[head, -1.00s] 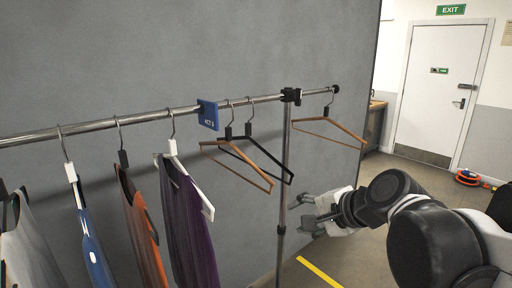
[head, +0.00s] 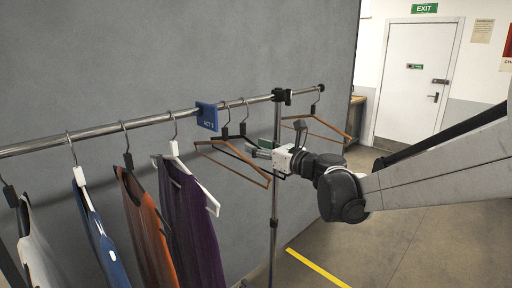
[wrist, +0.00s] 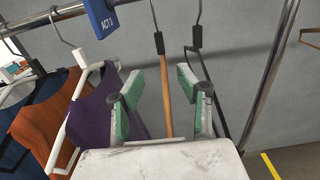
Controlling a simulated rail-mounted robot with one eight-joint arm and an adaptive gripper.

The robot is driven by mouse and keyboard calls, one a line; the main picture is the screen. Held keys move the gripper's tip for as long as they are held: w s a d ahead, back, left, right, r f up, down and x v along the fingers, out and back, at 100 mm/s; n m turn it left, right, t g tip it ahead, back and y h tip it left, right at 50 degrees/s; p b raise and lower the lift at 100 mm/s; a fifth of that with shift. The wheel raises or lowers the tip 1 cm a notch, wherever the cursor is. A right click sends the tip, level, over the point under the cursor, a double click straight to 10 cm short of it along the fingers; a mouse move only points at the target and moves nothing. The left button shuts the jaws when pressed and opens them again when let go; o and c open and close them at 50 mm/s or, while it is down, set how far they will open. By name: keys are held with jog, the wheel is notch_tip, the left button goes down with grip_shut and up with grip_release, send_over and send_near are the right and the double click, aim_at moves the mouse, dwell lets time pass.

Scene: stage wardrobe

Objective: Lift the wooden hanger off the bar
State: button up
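A wooden hanger (head: 232,169) with a black neck hangs empty from the metal bar (head: 95,131), just right of a blue sign. In the wrist view the wooden hanger (wrist: 166,92) appears nearly edge-on, between my two green-padded fingers. My gripper (head: 259,149) is open beside this hanger's right side, below the bar; its fingers also show in the wrist view (wrist: 158,88). No grip on the wood shows. A black hanger (wrist: 225,112) hangs close on the right, near my right finger. Another wooden hanger (head: 334,127) hangs beyond the upright post.
The blue sign (head: 207,116) clips on the bar to the left. Left of it hang several garments, the nearest purple (head: 188,215). The upright post (head: 275,215) stands close to my gripper. A grey wall (head: 120,55) lies behind; floor is open at the right.

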aim_at(227, 133)
jog(key=shift+b+x, duration=0.3)
jog(key=shift+x, duration=7.4)
jog(key=shift+s, duration=0.1)
grip_shut()
jog(key=shift+r, duration=0.2)
jog(key=shift+r+p, duration=0.75)
jog(key=shift+r, duration=0.8)
jog(key=shift+s, duration=0.1)
jog(key=shift+b+v, duration=0.4)
jog(key=shift+v, duration=3.5)
jog(key=shift+d, duration=0.2)
